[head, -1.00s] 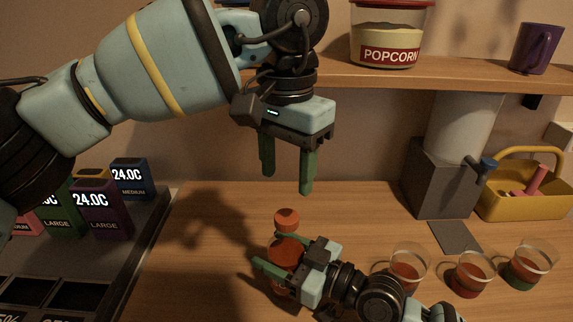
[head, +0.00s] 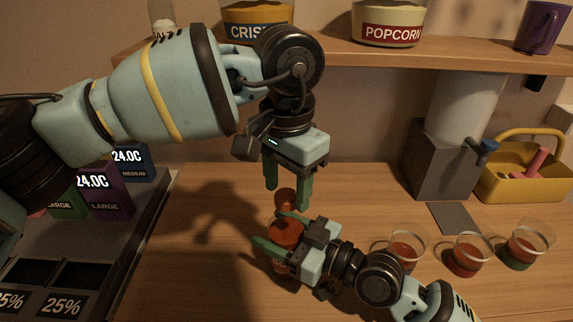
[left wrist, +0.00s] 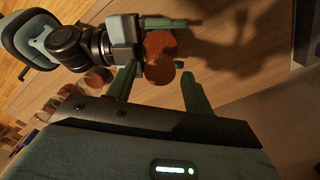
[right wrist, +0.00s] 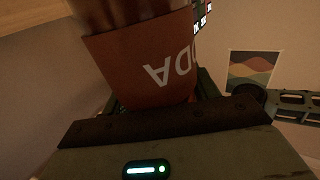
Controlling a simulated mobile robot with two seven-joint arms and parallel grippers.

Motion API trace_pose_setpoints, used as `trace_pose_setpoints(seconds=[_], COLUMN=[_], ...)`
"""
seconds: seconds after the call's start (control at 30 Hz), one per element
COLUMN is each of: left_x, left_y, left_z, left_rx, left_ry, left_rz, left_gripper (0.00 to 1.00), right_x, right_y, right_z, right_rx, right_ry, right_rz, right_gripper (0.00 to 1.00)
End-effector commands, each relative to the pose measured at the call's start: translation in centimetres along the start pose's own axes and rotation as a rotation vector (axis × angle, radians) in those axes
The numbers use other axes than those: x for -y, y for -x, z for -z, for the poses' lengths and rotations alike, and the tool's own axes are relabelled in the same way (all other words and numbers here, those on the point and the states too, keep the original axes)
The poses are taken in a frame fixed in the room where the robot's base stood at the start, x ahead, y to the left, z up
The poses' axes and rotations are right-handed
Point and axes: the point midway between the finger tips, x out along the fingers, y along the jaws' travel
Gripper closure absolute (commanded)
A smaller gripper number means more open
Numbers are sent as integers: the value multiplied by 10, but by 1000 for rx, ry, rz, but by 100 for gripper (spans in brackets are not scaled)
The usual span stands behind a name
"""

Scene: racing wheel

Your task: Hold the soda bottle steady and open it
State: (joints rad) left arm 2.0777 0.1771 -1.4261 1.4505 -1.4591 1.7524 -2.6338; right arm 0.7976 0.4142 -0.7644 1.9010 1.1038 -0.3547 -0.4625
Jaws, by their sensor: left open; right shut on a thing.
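The soda bottle (head: 287,232) stands roughly upright on the wooden counter, red-orange with a round cap (head: 285,196) on top. My right gripper (head: 266,229) is shut around the bottle's body from the right. The right wrist view shows the bottle's label (right wrist: 150,65) with upside-down lettering close up between its fingers. My left gripper (head: 287,198) points down, open, its two green fingers near the cap's sides. In the left wrist view the bottle's round top (left wrist: 160,58) lies just ahead of the open fingers (left wrist: 157,85). I cannot tell whether they touch the cap.
Several cups (head: 467,255) with red contents stand at the right. A grey dispenser (head: 440,160) and a yellow basket (head: 525,182) stand behind them. A shelf (head: 440,58) with tubs and a purple mug (head: 541,27) runs above. A dark unit (head: 110,245) is at the left.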

Motion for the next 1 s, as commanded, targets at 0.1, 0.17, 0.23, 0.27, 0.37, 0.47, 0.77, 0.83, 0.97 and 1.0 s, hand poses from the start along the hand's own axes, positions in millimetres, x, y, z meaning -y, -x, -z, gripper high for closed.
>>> trace_pose_setpoints(seconds=[0.1,0.17,0.23,0.27,0.37,0.47,0.77,0.83,0.97,1.0], left_x=[0,0,0,0,0,0,0,0,0,0], left_y=[-7,-9,-9,-9,-9,-9,-9,-9,-9,-9], left_z=[0,0,0,0,0,0,0,0,0,0], left_rx=[1,1,0,0,0,0,0,0,0,0], left_ry=[0,0,0,0,0,0,0,2,62,104], left_rz=[1,1,1,1,1,1,1,1,1,1], left_gripper=[48,48,48,48,48,55,93,94,94,94], right_x=[0,0,0,0,0,0,0,0,0,0], right_y=[0,0,0,0,0,0,0,0,0,0], right_z=[0,0,0,0,0,0,0,0,0,0], right_rx=[0,0,0,0,0,0,0,0,0,0], right_ry=[0,0,0,0,0,0,0,0,0,0], right_rz=[0,0,0,0,0,0,0,0,0,0], right_gripper=[100,100,100,100,100,100,100,100,100,100])
